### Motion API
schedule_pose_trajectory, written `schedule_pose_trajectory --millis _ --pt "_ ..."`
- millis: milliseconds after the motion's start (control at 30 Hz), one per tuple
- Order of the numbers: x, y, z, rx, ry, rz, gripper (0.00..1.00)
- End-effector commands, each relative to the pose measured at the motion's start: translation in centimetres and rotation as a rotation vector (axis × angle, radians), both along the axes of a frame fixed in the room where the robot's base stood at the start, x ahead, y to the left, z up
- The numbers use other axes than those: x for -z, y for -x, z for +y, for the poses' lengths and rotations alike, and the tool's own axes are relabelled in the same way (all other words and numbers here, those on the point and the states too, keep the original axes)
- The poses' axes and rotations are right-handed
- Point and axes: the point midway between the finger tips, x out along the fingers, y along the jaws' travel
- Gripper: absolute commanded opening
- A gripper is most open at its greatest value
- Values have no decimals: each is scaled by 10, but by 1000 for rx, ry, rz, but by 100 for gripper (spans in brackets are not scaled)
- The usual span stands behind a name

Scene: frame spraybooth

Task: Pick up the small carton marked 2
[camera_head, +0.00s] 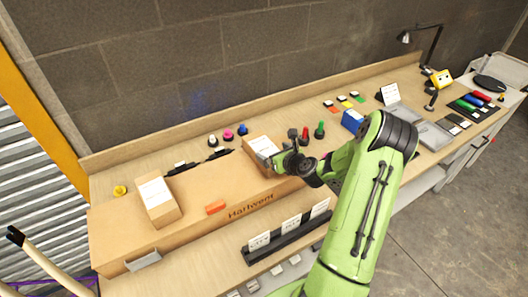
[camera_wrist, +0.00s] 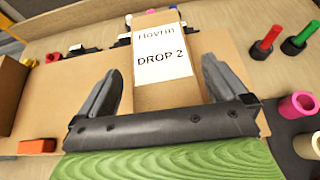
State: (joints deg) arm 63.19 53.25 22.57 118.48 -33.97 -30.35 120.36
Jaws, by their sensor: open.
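The small carton marked 2 (camera_wrist: 167,96) has a white label reading "DROP 2" in the wrist view. In the head view the carton (camera_head: 258,143) rests on the right part of a large brown box (camera_head: 190,215), partly hidden by my gripper. My gripper (camera_head: 281,159) is over its near side. In the wrist view my gripper (camera_wrist: 160,72) is open, with one finger on each side of the carton and gaps visible between. I cannot tell how far down the fingers reach. A second labelled carton (camera_head: 158,201) lies on the left of the large box.
An orange block (camera_head: 216,207) lies on the large box between the cartons. Red (camera_head: 306,132) and green (camera_head: 320,129) upright items and a blue block (camera_head: 352,120) stand to the right. Pink (camera_head: 228,135) and white (camera_head: 213,140) knobs stand behind. A label rack (camera_head: 287,233) is in front.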

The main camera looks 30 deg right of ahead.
Motion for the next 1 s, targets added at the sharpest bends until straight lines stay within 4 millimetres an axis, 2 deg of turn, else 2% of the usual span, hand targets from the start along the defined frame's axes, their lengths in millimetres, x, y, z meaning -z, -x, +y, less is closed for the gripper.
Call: schedule_pose_trajectory --millis 300,533,900,1000 --pt "22 -46 -4 -1 0 0 100" --pt "24 -48 -4 0 1 1 100" --pt "24 -48 -4 0 1 2 45" --pt "22 -49 -4 0 1 -2 45"
